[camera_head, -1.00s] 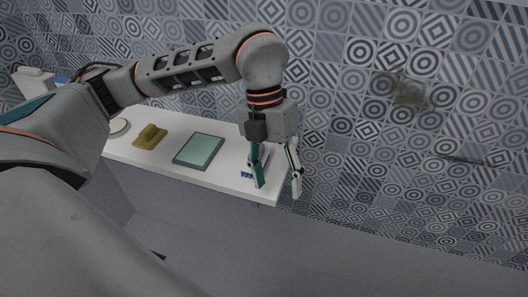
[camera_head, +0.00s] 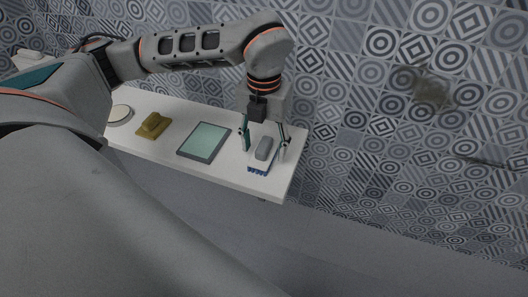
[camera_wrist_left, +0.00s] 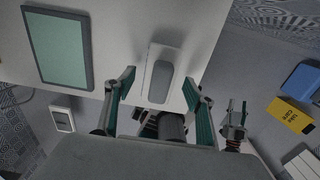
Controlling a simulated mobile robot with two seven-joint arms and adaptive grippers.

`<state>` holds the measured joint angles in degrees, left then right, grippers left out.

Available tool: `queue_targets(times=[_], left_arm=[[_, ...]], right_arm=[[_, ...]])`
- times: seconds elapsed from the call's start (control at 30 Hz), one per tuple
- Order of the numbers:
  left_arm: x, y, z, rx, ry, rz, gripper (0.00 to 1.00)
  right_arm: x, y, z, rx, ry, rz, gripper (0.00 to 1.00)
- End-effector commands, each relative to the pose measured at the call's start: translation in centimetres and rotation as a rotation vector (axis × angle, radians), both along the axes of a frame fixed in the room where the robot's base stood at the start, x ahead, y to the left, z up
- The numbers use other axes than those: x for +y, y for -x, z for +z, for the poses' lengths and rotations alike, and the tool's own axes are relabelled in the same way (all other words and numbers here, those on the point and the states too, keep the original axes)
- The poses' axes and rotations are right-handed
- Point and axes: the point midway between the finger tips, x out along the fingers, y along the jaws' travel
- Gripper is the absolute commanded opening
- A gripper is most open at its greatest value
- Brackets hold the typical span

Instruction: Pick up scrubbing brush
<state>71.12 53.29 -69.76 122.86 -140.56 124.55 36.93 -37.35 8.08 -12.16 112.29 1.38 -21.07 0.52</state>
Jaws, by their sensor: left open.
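The scrubbing brush (camera_head: 264,149) lies on the white table near its right end. It has a grey handle on a white body, with blue bristles along its front edge. My left gripper (camera_head: 263,151) is open, with one finger on each side of the brush in the head view. The left wrist view shows the brush (camera_wrist_left: 161,80) between and ahead of the open fingers (camera_wrist_left: 159,88). I cannot tell whether the fingers touch it.
The white table (camera_head: 222,177) also holds a grey-green tablet-like panel (camera_head: 205,141), a mustard-coloured object (camera_head: 153,125) and a round pale item (camera_head: 120,114). A patterned wall stands behind. A yellow box (camera_wrist_left: 291,115) and a blue object (camera_wrist_left: 302,80) show in the wrist view.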

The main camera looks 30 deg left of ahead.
Motion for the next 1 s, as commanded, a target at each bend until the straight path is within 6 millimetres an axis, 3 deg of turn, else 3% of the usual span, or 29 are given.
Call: queue_targets(times=[0.1,0.33,0.37,0.5,1.0], left_arm=[[-0.03,0.04,-0.91,0.001,0.0,-0.001,0.54],[-0.03,-0.01,-1.02,0.0,0.001,-0.001,0.54],[-0.03,0.0,-1.02,0.0,0.001,-0.001,0.49],[-0.03,0.0,-1.01,0.0,0.001,-0.001,0.13],[-0.03,-0.11,-0.08,-0.003,0.001,-0.001,0.12]], right_arm=[[0.0,-0.14,0.12,-0.002,0.0,-0.001,0.4],[0.01,-0.24,0.18,-0.004,0.0,0.0,0.4],[0.01,-0.24,0.19,-0.004,0.0,0.0,0.4],[0.02,-0.27,0.25,-0.006,-0.001,0.0,0.4],[0.08,-0.33,0.36,-0.008,-0.002,-0.001,0.4]])
